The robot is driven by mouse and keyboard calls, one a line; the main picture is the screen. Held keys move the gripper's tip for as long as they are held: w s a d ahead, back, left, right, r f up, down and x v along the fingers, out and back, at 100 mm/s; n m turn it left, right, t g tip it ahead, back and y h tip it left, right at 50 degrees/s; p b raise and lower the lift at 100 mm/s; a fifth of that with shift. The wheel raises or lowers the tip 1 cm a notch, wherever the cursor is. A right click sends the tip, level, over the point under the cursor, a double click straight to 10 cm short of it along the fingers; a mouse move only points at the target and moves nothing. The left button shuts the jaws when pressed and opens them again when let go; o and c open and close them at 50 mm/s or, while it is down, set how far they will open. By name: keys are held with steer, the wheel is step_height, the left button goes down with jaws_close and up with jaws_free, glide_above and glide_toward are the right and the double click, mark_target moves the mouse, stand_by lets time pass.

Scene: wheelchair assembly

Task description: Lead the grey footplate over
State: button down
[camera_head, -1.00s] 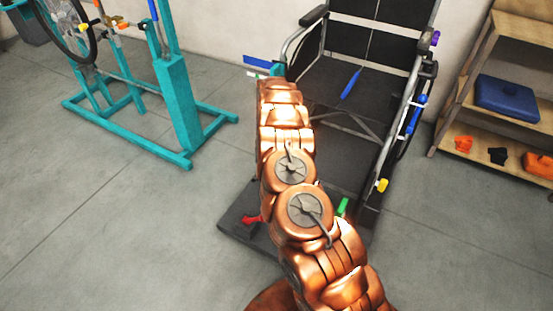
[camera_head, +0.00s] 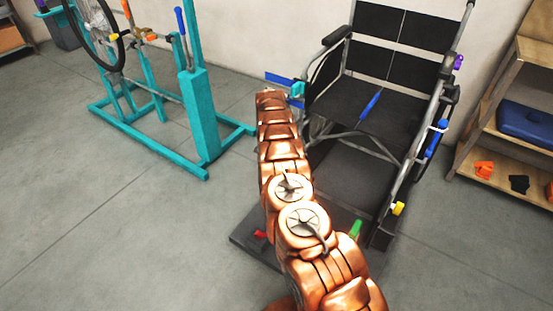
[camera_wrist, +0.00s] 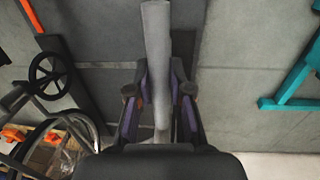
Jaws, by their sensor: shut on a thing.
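In the wrist view my gripper (camera_wrist: 160,68) has its dark and purple fingers closed on a long pale grey piece, which I take for the grey footplate (camera_wrist: 157,35). The piece runs from the top edge down between the fingers, and its lower end is hidden by the gripper body. In the head view my copper arm reaches forward to the left side of the wheelchair (camera_head: 385,105). My gripper and the held piece are hidden behind the arm there.
A teal stand (camera_head: 200,115) holding a wheel (camera_head: 97,30) is at the left. A wooden shelf (camera_head: 470,165) with a blue case (camera_head: 527,122) is at the right. A blue bar (camera_head: 285,78) lies beyond my arm's end. Grey floor between stand and platform is clear.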

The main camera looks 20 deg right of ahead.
steer(key=shift+w+a+r, duration=0.15)
steer(key=shift+w+a, duration=0.35)
steer(key=shift+w, duration=0.05)
steer(key=c, duration=1.3)
jaws_free()
steer(key=shift+w, duration=0.15)
steer(key=shift+o, duration=1.3)
steer(key=shift+s+d, duration=0.3)
step_height(320, 180, up, 12)
steer(key=shift+w+a, duration=0.3)
steer(key=shift+w, duration=0.15)
